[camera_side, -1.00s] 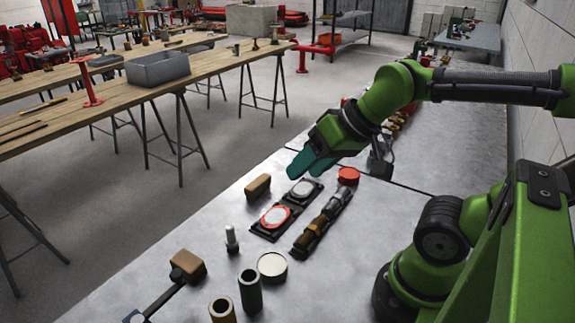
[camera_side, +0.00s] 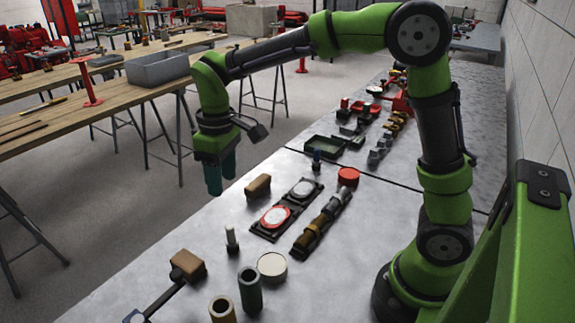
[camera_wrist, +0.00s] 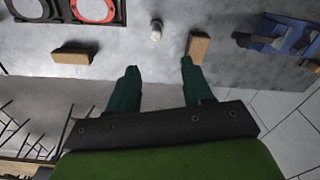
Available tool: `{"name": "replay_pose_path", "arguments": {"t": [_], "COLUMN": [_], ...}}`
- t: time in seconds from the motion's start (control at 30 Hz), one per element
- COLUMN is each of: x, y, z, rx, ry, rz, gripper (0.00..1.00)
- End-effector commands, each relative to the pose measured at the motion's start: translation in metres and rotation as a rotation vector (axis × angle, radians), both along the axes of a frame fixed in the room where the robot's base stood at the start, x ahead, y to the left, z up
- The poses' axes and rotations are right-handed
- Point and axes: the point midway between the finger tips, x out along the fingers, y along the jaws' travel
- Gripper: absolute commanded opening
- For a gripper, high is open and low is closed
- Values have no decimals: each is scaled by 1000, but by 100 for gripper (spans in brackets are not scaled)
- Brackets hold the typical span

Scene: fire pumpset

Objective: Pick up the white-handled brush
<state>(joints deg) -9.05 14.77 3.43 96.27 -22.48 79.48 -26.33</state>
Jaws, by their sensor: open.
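My gripper (camera_side: 221,188) points down with its teal fingers apart and empty, beyond the far left edge of the metal table. In the wrist view my gripper (camera_wrist: 159,68) shows two separated fingers with nothing between them. A small upright pale piece (camera_side: 231,240) with a white top stands on the table, nearer the side camera than my gripper. It also shows in the wrist view (camera_wrist: 156,30), ahead of the fingertips and apart from them. It may be the white-handled brush; I cannot make out bristles.
A brown block (camera_side: 258,187) lies near the gripper; another (camera_side: 187,266) lies farther forward. Two cylinders (camera_side: 250,290) (camera_side: 222,310), a round pale disc (camera_side: 272,267) and a black tray with round lids (camera_side: 264,231) crowd the table. A wooden bench (camera_side: 90,115) stands at the left.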

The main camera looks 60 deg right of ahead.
Motion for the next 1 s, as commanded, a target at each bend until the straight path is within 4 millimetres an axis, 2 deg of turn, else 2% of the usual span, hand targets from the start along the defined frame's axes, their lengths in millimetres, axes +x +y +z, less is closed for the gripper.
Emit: {"name": "replay_pose_path", "arguments": {"t": [0.03, 0.13, 0.23, 0.7, 1.0], "x": [8, 11, 7, 6, 5], "y": [1, -1, -1, -1, -2], "z": [2, 14, 6, -87, -112], "rx": [-13, -26, -26, -26, -25], "ry": [10, 13, 30, 29, 28], "rz": [37, 92, 114, 114, 113], "gripper": [50, 50, 50, 50, 50]}}
